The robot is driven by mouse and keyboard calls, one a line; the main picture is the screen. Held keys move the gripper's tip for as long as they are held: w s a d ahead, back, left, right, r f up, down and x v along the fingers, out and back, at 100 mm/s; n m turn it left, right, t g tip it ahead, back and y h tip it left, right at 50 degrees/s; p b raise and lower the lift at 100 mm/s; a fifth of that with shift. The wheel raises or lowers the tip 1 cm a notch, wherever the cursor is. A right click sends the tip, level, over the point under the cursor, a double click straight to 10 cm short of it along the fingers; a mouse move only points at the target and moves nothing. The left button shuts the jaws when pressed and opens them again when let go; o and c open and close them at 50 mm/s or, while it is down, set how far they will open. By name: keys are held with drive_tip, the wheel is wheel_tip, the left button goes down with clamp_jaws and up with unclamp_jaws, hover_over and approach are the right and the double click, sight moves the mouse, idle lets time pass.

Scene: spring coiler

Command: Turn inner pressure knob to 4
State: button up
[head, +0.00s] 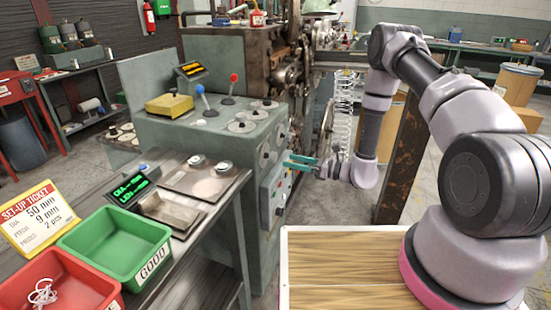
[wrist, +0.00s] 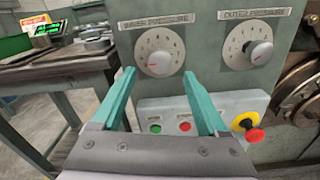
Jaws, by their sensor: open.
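The inner pressure knob (wrist: 160,58) is a pale grey knob on a round white dial, under a label reading INNER PRESSURE, in the wrist view. A red mark shows at its lower left; the number it points to is too small to read. My gripper (wrist: 158,74) is open, with its two teal fingers on either side of the dial's lower part. It looks to be in front of the panel, and I see no finger touching the knob. In the head view my gripper (head: 302,161) is at the green machine's right face, where the inner knob cannot be made out.
The outer pressure knob (wrist: 259,52) is close on the right. Below are a green button (wrist: 155,128), a red button (wrist: 185,127) and a red-and-yellow emergency stop (wrist: 249,128). A bench (head: 205,195) with green and red bins stands left of the machine.

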sight(276, 157)
drive_tip(key=x, duration=0.7)
clamp_jaws()
